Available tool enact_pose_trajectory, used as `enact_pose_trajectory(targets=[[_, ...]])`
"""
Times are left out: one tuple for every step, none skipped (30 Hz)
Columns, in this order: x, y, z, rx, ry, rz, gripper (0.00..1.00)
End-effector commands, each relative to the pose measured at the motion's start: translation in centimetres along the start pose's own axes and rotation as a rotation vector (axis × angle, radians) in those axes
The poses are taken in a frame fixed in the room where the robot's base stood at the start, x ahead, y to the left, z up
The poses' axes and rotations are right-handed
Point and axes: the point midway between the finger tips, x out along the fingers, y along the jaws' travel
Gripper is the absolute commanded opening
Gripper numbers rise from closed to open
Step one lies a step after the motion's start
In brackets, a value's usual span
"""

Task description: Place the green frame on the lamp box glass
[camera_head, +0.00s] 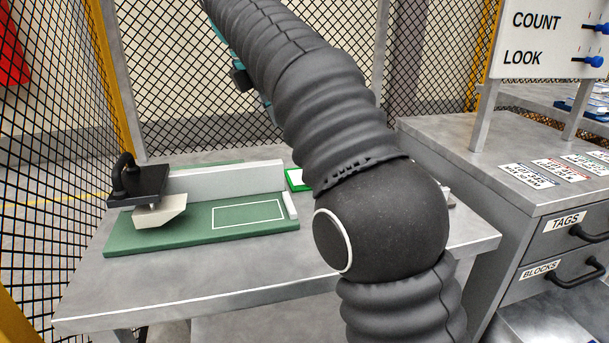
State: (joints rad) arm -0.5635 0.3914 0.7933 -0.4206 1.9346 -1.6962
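A small bright green-edged piece with a pale inside (296,179) lies at the back of the grey table, partly hidden behind my arm. It may be the green frame, but I cannot tell whether it lies on anything. I cannot make out the lamp box or its glass for sure; my arm covers the table's middle and back right. My gripper is out of view; my dark ribbed arm runs up past the top edge.
The table (200,284) holds a green board (195,232) with a white outlined rectangle, a pale upright rail (225,179) and a black handled device (138,187) over a pale block (160,211). A drawer cabinet (470,145) with cards and a COUNT/LOOK sign (548,40) stands right. Mesh fencing encloses the back and left.

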Motion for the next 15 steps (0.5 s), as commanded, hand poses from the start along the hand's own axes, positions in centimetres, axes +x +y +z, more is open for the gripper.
enact_pose_trajectory(targets=[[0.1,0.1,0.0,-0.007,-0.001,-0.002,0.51],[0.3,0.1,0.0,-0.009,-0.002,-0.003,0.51],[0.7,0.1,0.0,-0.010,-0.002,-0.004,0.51],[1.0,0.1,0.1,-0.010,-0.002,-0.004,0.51],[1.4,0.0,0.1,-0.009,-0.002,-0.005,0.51],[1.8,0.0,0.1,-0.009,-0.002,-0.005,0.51],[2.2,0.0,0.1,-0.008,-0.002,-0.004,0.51],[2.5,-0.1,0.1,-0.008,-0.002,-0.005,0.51],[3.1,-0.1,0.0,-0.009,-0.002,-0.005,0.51],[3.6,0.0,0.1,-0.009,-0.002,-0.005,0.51],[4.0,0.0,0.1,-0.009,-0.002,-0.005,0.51],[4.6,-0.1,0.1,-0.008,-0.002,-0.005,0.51],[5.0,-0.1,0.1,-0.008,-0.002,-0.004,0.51],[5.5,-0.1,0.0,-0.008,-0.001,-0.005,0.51],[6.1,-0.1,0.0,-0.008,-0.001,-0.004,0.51]])
